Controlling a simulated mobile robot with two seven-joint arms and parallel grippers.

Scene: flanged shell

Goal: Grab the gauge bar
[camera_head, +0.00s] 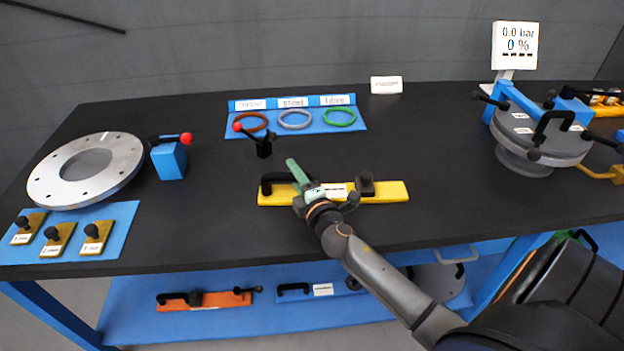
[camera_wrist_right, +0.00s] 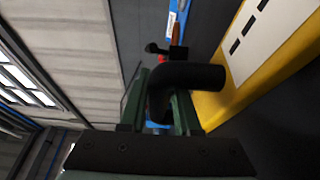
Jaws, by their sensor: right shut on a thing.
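The gauge bar (camera_head: 390,191) is a long yellow bar with a white label and a black handle (camera_head: 272,181) at its left end. It lies along the front middle of the black table; I cannot tell if it touches the top. My right gripper (camera_head: 297,174), with green fingers, is at the handle. In the right wrist view the fingers (camera_wrist_right: 160,108) are shut on the black handle (camera_wrist_right: 192,76), with the yellow bar (camera_wrist_right: 262,60) to the right. The arm hides part of the bar's middle. My left gripper is not in view.
A red-knobbed black post (camera_head: 264,147) stands just behind the bar. A blue ring tray (camera_head: 262,105) lies further back. A flanged ring (camera_head: 112,185) and blue block (camera_head: 168,160) are left. The flanged shell (camera_head: 535,150) stands right. Table between bar and shell is clear.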

